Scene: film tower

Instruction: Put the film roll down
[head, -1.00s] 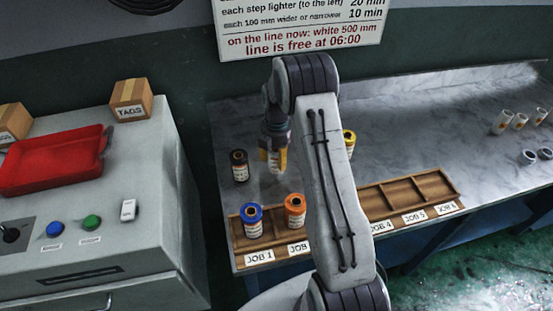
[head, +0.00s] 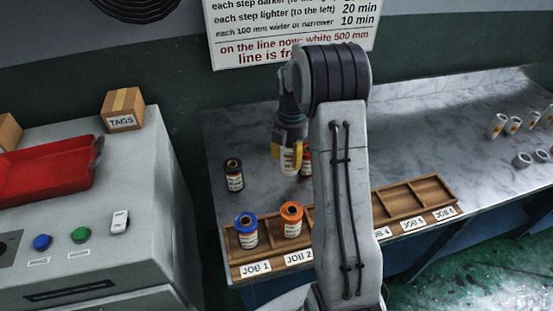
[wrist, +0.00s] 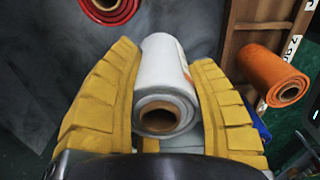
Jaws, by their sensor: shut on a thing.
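My gripper (head: 289,145) has yellow fingers shut on a white film roll (head: 291,163), held upright above the marble bench (head: 215,134). In the wrist view, the white roll (wrist: 165,85) sits between both fingers (wrist: 168,105), its brown core facing the camera. The wooden job tray (head: 310,218) lies nearer the front. A blue roll (head: 246,231) stands in its JOB 1 slot and an orange roll (head: 291,221) in JOB 2. JOB 3 is hidden by my arm. The visible parts of the slots at JOB 4, 5 and 6 are empty.
A black roll (head: 233,175) stands on the bench left of my gripper. A red roll (head: 307,160) is just right of the held roll, partly hidden. A wall sign (head: 290,30) hangs behind.

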